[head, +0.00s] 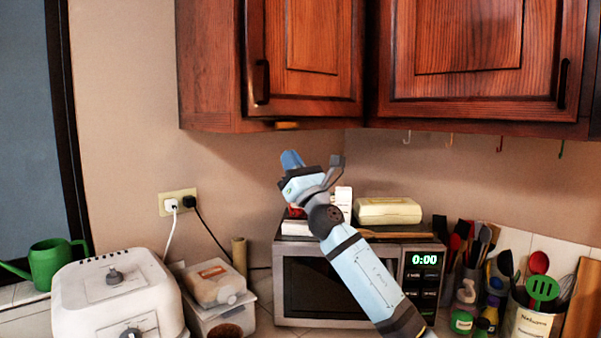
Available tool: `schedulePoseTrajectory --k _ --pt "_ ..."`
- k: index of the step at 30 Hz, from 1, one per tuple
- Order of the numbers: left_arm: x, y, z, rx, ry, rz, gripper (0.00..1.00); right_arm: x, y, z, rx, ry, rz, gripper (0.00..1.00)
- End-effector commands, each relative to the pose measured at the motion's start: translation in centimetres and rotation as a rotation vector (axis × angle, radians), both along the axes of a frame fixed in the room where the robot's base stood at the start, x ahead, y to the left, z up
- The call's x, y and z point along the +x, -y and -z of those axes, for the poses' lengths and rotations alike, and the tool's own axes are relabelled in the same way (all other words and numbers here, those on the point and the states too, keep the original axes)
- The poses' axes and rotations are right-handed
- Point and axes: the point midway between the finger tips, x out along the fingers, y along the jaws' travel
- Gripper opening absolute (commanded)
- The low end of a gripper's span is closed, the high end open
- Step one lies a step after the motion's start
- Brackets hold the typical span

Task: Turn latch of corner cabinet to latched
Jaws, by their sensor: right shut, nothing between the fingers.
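The corner cabinet (305,35) hangs on the wall at upper left, with a dark red-brown wooden door that looks closed and a black vertical handle (262,82). A small tan piece that looks like the latch (287,126) sits at the cabinet's bottom edge, below the door. It lies roughly level along the edge; I cannot tell its exact setting. My right gripper (291,160) is raised from below, in front of the microwave. Its blue fingers are shut and empty, a little below the latch in the picture and apart from it. My left gripper is out of view.
A second cabinet door (470,50) adjoins on the right, with hooks beneath. Below stand a microwave (305,290) with a cream box (388,210) on top, a white appliance (115,295), plastic containers (213,283) and utensil holders (530,322). The wall under the cabinets is mostly clear.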

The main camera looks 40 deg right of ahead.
Motion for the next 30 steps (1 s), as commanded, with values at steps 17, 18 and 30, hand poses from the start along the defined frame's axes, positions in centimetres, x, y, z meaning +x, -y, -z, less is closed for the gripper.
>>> schedulePoseTrajectory --k 17,18,30 --pt "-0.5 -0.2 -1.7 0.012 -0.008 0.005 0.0 0.6 -0.1 -4.5 0.001 -0.001 -0.001 0.0" --pt "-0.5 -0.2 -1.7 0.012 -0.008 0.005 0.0 0.6 -0.1 -4.5 0.001 -0.001 -0.001 0.0" --pt "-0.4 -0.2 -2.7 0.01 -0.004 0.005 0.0 0.6 -0.3 -4.8 0.042 -0.004 -0.001 0.0"
